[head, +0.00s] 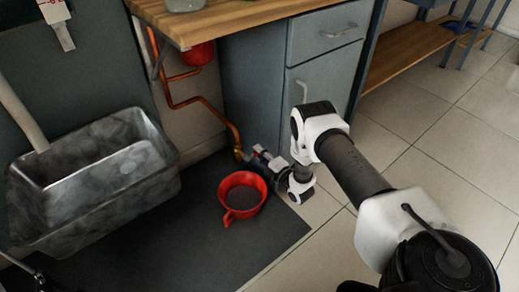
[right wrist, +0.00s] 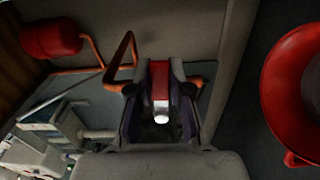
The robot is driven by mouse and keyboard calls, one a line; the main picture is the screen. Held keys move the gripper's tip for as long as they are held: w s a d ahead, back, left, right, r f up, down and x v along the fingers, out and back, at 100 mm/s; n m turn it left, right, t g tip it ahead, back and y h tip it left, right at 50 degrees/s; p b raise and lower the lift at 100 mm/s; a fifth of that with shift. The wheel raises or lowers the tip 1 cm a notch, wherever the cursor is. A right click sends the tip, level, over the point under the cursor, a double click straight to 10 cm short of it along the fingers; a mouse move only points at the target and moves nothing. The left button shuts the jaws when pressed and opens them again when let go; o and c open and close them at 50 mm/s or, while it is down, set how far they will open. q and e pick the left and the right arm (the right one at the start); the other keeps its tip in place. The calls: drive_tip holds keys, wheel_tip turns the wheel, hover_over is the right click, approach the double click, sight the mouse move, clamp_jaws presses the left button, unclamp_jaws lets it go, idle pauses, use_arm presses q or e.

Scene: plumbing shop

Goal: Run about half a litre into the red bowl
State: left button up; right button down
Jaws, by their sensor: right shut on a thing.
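The red bowl (head: 261,183) stands upright on the dark mat, with a handle or lip toward the front. Its inside looks dark grey, and I cannot tell whether it holds water. In the right wrist view the bowl (right wrist: 273,95) is cut off at the right edge. My right gripper (head: 262,160) is just behind and right of the bowl, at the end of the copper pipe (head: 213,108). In the right wrist view its fingers (right wrist: 160,88) are shut on a red handle (right wrist: 160,73) with a pale tip. The outlet and any flow are hidden.
A grey metal sink (head: 62,205) stands left of the bowl. A red vessel (head: 199,54) hangs under the wooden worktop (head: 235,12). A grey cabinet (head: 322,75) stands behind my right arm. The dark mat (head: 200,255) is bare in front of the bowl.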

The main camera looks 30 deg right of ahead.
drive_tip(key=shift+r+n, duration=0.15)
drive_tip(key=shift+n, duration=0.25)
drive_tip(key=c, duration=1.1)
unclamp_jaws()
drive_tip(key=shift+w, duration=0.1)
drive_tip(key=shift+o, duration=0.2)
drive_tip(key=s, duration=1.2)
drive_tip(key=shift+d, duration=0.45)
